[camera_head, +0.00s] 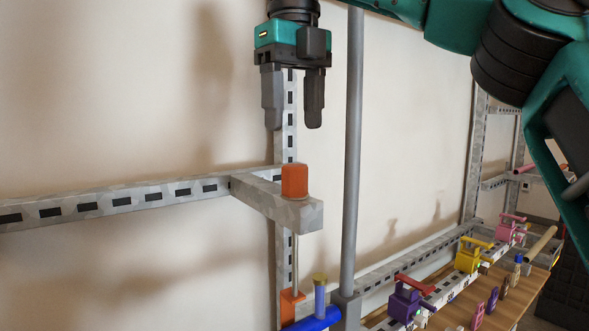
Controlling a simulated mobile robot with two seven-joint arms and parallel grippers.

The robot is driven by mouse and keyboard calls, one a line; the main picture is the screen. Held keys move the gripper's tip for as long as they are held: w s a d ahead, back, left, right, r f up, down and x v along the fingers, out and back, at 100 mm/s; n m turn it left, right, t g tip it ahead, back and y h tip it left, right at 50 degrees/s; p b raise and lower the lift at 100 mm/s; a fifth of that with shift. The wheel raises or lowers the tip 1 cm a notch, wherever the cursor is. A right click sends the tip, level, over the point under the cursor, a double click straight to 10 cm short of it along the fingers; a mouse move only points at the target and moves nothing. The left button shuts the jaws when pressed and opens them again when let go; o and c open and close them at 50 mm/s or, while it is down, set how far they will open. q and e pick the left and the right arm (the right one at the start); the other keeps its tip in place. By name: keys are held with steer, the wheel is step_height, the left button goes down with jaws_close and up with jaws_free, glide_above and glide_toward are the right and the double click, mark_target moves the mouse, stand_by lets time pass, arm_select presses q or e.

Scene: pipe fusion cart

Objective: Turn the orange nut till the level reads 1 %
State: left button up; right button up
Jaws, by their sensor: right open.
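The orange nut (294,181) sits upright on the end of a grey bracket arm (283,205). A thin rod (296,265) runs down from beneath the bracket to an orange clamp (290,305) beside a blue pipe (316,321). My right gripper (294,125) hangs fingers down above the nut, open and empty, with a clear gap between its fingertips and the nut's top. A small blue upright piece with a yellow top (320,292) stands on the blue pipe. I cannot make out any level reading. My left gripper is not in view.
A grey vertical pole (352,150) stands just right of the gripper and nut. A slotted rail (110,200) runs left along the wall. Purple (403,303), yellow (468,257) and pink (508,228) clamps line the lower right beside a wooden surface (512,305).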

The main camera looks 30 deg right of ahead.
mark_target(295, 165)
steer(key=shift+f, duration=4.25)
steer(key=c, duration=1)
steer(key=shift+n, duration=0.4)
